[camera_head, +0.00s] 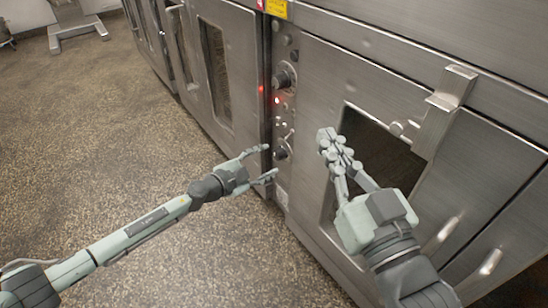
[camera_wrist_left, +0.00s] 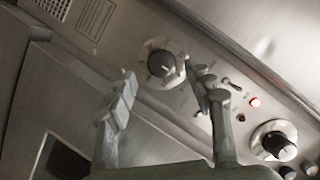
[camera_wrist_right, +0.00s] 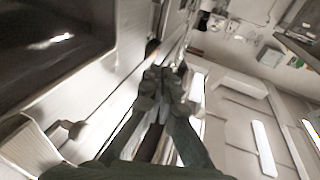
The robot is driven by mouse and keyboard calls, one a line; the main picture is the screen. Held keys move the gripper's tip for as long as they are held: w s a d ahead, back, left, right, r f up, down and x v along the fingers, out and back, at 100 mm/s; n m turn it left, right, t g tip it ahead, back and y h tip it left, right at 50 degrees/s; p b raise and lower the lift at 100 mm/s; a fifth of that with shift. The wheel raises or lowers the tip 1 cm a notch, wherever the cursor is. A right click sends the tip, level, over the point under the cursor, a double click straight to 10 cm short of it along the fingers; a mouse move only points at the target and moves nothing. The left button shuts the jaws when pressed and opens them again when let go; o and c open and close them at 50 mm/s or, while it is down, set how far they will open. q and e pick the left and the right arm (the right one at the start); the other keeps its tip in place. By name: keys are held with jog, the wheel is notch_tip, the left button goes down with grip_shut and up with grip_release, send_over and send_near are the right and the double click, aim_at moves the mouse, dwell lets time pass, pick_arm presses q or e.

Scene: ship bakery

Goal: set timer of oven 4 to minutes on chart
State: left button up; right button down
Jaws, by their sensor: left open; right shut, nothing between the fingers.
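A steel oven's control strip (camera_head: 284,117) runs down beside its windowed door. It carries an upper dark knob (camera_head: 285,75), a lower dark knob (camera_head: 281,151) and a lit red lamp (camera_head: 277,100). My left gripper (camera_head: 270,161) is open at the lower knob. In the left wrist view a dark knob on a round pale dial (camera_wrist_left: 161,64) shows between and just beyond the open fingertips (camera_wrist_left: 165,82); I cannot tell whether they touch it. The dial's markings are too small to read. My right gripper (camera_head: 327,136) is shut and empty before the door window. I see no chart or oven number.
The door latch handle (camera_head: 445,105) sticks out at right, near my right arm. Another oven (camera_head: 215,70) stands to the left. A second knob (camera_wrist_left: 274,140) and a red lamp (camera_wrist_left: 254,101) show in the left wrist view. The speckled floor (camera_head: 130,130) is clear.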

aim_at(276, 156)
pick_arm(q)
jog(key=b+x, duration=0.1)
jog(key=x, duration=0.2)
jog(key=shift+w+d+f, duration=0.1)
jog(key=shift+w+d, duration=0.1)
jog(key=shift+w, duration=0.05)
jog(key=shift+w+d+b, duration=0.15)
jog(key=shift+w+b, duration=0.1)
jog(key=shift+b, duration=0.05)
pick_arm(e)
notch_tip(276, 156, up, 6)
jog(key=s+t+y, duration=0.1)
jog(key=s+t, duration=0.1)
jog(key=t, duration=0.1)
jog(key=shift+t, duration=0.4)
jog(key=shift+a, duration=0.1)
pick_arm(q)
jog(key=c, duration=1.2)
jog(key=shift+o, duration=0.2)
jog(key=shift+f, duration=0.15)
pick_arm(e)
jog(key=shift+s, duration=0.1)
